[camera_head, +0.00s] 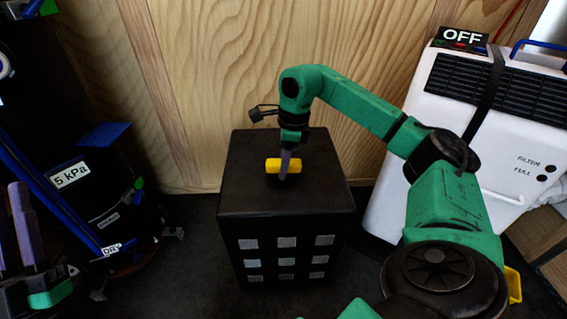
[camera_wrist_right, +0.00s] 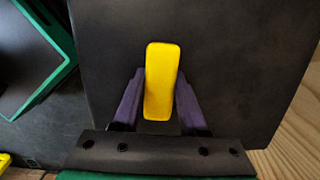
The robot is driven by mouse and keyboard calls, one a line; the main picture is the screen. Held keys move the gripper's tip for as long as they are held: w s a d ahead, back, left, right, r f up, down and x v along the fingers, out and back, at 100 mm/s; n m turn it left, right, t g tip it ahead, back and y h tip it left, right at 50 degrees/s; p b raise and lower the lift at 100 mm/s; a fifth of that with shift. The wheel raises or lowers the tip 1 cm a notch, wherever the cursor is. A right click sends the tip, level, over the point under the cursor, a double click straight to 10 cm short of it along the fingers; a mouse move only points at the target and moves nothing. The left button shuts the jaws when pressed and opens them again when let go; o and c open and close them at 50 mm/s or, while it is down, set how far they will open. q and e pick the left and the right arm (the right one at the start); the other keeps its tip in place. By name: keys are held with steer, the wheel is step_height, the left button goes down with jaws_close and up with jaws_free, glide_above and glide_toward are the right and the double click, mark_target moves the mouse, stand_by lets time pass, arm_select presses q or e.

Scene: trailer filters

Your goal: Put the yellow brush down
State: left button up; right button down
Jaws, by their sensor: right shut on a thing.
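The yellow brush (camera_head: 274,165) is between the purple fingers of my right gripper (camera_head: 285,170), at the top of the black box (camera_head: 240,190). In the right wrist view the brush (camera_wrist_right: 162,75) lies lengthwise between the two fingertips of the gripper (camera_wrist_right: 160,100), which is shut on it. The gripper points down from above. I cannot tell whether the brush touches the box top. My left gripper (camera_head: 25,225) shows in part at the lower left edge, far from the brush; whether it is open or shut is unclear.
A white filter unit (camera_head: 395,150) with an OFF sign (camera_head: 462,37) stands at the right. A dark machine labelled 5 kPa (camera_head: 72,175) stands at the left. A wooden wall (camera_head: 240,70) is behind. The box top around the brush is clear.

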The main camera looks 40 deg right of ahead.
arm_select(q)
steer(key=shift+s+r+h, duration=0.1)
steer(key=shift+r+h, duration=0.2)
steer(key=shift+r, duration=0.05)
arm_select(e)
steer(key=shift+f, duration=0.3)
